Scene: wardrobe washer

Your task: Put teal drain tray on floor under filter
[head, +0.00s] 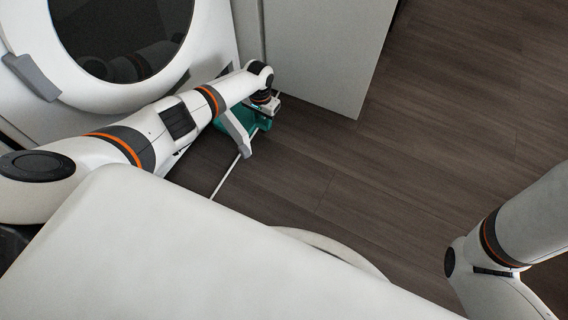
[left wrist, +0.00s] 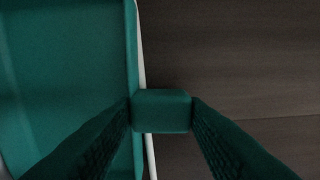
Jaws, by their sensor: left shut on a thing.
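The teal drain tray (head: 262,122) is low at the washer's front, by its lower right corner, mostly hidden behind my left arm and a grey piece. My left gripper (head: 268,104) is at the tray's right side. In the left wrist view the tray (left wrist: 60,70) fills the left side, and its small teal tab (left wrist: 162,110) sits between the two fingers of the left gripper (left wrist: 162,118), which is shut on it. I cannot tell whether the tray touches the floor. The filter is not clearly visible. My right gripper is out of view; only its arm shows at lower right.
The washer (head: 215,45) with its round dark door (head: 120,35) stands at upper left. A pale panel (head: 325,50) stands right of it. A light grey piece (head: 236,132) and a thin white strip (head: 226,178) are near the tray. The wood floor (head: 450,110) is clear to the right.

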